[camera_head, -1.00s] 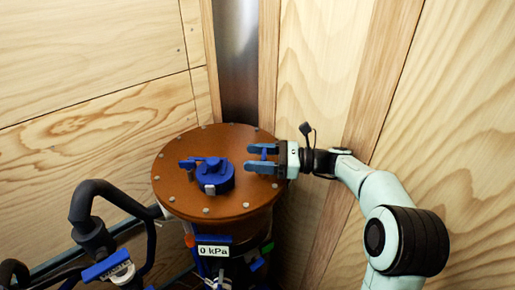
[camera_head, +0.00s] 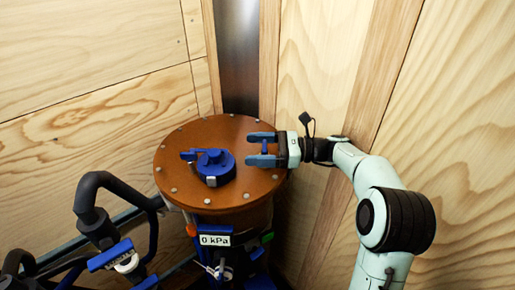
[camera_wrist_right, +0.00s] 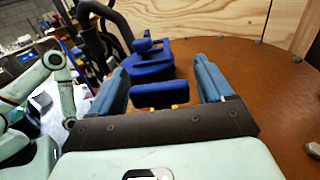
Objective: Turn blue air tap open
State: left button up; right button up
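A blue tap (camera_head: 212,167) with a short lever pointing left sits on the round brown lid (camera_head: 205,132). It also shows in the right wrist view (camera_wrist_right: 152,66), beyond the fingers. My right gripper (camera_head: 262,147) is open over the right side of the lid, to the right of this tap and apart from it. A dark blue piece (camera_wrist_right: 160,95) shows between its fingers, with gaps on both sides. I cannot tell whether it belongs to the lid or to the gripper. Another blue handle (camera_head: 110,255) is on the black pipes at lower left. My left gripper is not in view.
The lid tops a vessel with a "0 kPa" display (camera_head: 214,240). Bolts ring the lid's edge. Black hoses and pipes (camera_head: 98,190) stand to the left. Wooden walls (camera_head: 85,50) and a metal strip (camera_head: 237,55) close off the back and right.

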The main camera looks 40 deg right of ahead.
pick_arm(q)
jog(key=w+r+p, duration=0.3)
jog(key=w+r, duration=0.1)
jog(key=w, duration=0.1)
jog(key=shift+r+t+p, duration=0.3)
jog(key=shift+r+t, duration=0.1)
pick_arm(e)
notch_tip(320, 180, up, 20)
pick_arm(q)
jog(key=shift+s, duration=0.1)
